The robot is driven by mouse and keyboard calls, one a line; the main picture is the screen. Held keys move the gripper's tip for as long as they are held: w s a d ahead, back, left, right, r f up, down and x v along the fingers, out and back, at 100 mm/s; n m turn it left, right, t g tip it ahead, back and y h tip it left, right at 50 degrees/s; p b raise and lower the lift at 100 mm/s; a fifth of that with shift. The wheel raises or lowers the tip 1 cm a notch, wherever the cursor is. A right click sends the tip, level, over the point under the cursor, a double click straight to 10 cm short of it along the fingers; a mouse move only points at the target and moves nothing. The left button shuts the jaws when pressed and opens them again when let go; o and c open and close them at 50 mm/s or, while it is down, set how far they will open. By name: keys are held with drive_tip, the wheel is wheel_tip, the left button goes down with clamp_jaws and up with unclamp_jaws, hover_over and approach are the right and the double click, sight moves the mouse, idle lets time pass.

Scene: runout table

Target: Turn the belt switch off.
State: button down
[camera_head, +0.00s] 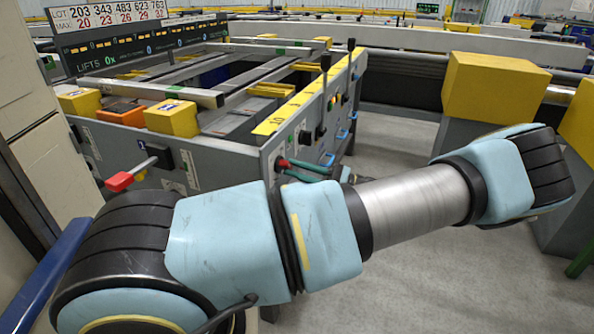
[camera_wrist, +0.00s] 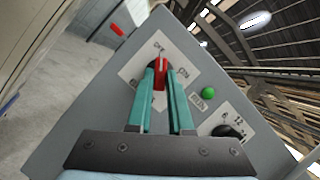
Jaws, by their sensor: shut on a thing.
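A red switch handle (camera_wrist: 160,76) stands on a white label plate (camera_wrist: 133,72) on a grey panel in the wrist view. Small lettering surrounds it; the upper word looks like OFF. The handle points roughly toward the top of the picture. My gripper (camera_wrist: 162,80) has its two teal fingers closed on either side of the handle. In the head view my gripper (camera_head: 290,170) reaches the end face of the runout table (camera_head: 225,160), with a bit of red at its tips. My fingers hide part of the dial.
A green lamp (camera_wrist: 208,93) and a black knob (camera_wrist: 229,131) sit right of the handle. A red-ended lever (camera_head: 120,181) sticks out from the table's left side. Yellow blocks (camera_head: 494,86) stand at right. Grey floor between is clear.

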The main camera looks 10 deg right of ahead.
drive_tip(key=shift+n+g, duration=0.4)
drive_tip(key=shift+n, duration=0.4)
drive_tip(key=c, duration=0.8)
unclamp_jaws()
drive_tip(key=b+v, duration=0.1)
drive_tip(key=v, duration=0.9)
drive_tip(key=shift+d, duration=0.4)
drive_tip(key=shift+s, duration=0.1)
